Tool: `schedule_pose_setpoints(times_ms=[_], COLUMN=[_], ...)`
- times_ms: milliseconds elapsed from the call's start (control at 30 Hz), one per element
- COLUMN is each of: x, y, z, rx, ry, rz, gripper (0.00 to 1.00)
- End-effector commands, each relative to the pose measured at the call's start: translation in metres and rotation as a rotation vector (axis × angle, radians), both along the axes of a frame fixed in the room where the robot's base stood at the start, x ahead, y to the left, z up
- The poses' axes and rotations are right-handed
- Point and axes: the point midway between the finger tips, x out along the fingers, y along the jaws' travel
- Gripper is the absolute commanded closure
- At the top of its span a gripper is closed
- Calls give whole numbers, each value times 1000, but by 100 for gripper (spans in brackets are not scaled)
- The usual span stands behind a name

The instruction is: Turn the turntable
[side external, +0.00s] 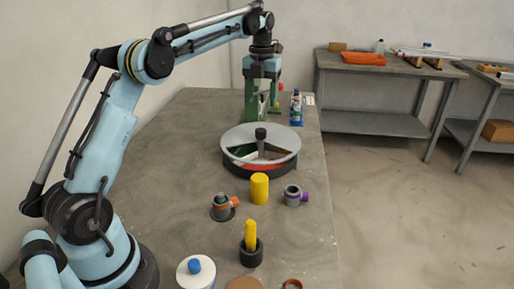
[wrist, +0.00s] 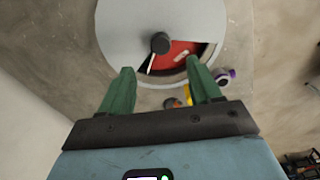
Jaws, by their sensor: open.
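The turntable (side external: 285,136) is a round grey disc on a dark base, standing on the grey table. A black knob (side external: 261,133) rises from its middle. Cut-outs in the disc show red, green and white inside. In the wrist view the disc (wrist: 122,38) fills the top middle, with the knob (wrist: 160,43) and a red opening below and right of it. My gripper (side external: 261,114) has green fingers and is open and empty, above the table near the far side of the disc. In the wrist view its fingertips (wrist: 159,75) are spread on either side below the knob.
In front of the turntable stand a yellow cylinder (side external: 259,188), a grey part with an orange end (side external: 222,208), a ring with a purple knob (side external: 293,196) and a black cup with a yellow peg (side external: 251,249). A blue bottle (side external: 296,108) stands at the back right.

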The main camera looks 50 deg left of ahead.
Motion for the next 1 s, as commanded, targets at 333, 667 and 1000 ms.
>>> schedule_pose_setpoints(times_ms=[333, 667, 1000], x=[0, -1, -7], y=[0, -2, -14], z=[13, 11, 0], rx=[0, 6, 66], ry=[0, 1, -10], rz=[0, 63, 722], gripper=[37, 64, 100])
